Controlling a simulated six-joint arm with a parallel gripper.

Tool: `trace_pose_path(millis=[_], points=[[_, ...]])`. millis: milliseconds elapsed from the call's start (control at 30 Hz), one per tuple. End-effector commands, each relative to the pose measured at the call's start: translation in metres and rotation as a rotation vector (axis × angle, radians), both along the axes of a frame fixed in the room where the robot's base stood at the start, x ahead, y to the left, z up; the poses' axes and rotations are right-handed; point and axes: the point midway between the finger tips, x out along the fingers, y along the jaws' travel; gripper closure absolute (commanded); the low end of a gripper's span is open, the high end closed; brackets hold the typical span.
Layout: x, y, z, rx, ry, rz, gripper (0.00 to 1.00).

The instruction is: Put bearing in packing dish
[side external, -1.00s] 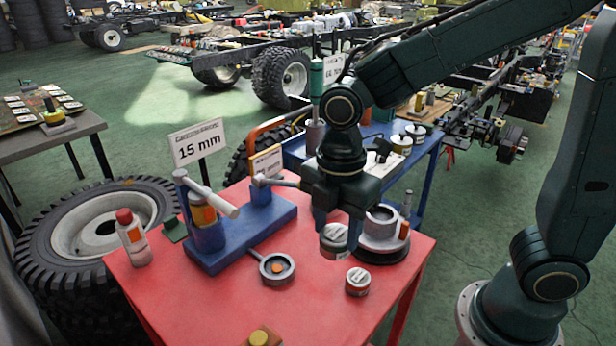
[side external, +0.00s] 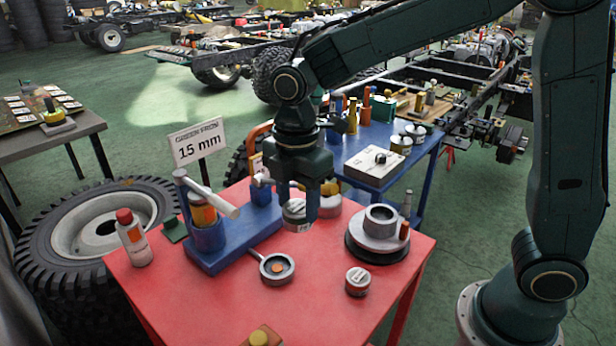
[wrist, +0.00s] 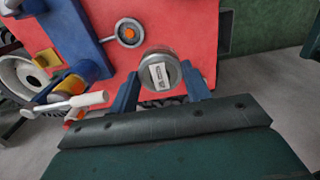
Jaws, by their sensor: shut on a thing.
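My gripper (side external: 297,205) is shut on a grey cylindrical tin (side external: 296,219) with a pale label and holds it above the red table. In the wrist view the tin (wrist: 158,72) sits between the two fingers, its labelled round face showing. A shallow grey dish (side external: 289,277) with a short handle and an orange spot inside lies on the table, below and left of the tin; it also shows in the wrist view (wrist: 138,38). A thick grey ring (side external: 381,214) rests on a dark-based round stand at the table's right. I cannot tell for sure which thing is the bearing.
A blue stand (side external: 214,259) with a container and a pale lever is on the left. A small labelled tin (side external: 357,282) stands front right. A red-capped bottle (side external: 132,240) stands at the left edge. The table front between dish and small tin is clear.

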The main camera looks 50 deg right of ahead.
Motion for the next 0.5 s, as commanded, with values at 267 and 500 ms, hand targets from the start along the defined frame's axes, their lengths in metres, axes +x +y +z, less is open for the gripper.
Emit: trace_pose_path(millis=[267,500], points=[[0.057,-0.009,0.003,0.0,-0.002,-0.002,0.89],[0.08,-0.015,0.004,0.001,-0.002,0.0,0.89]])
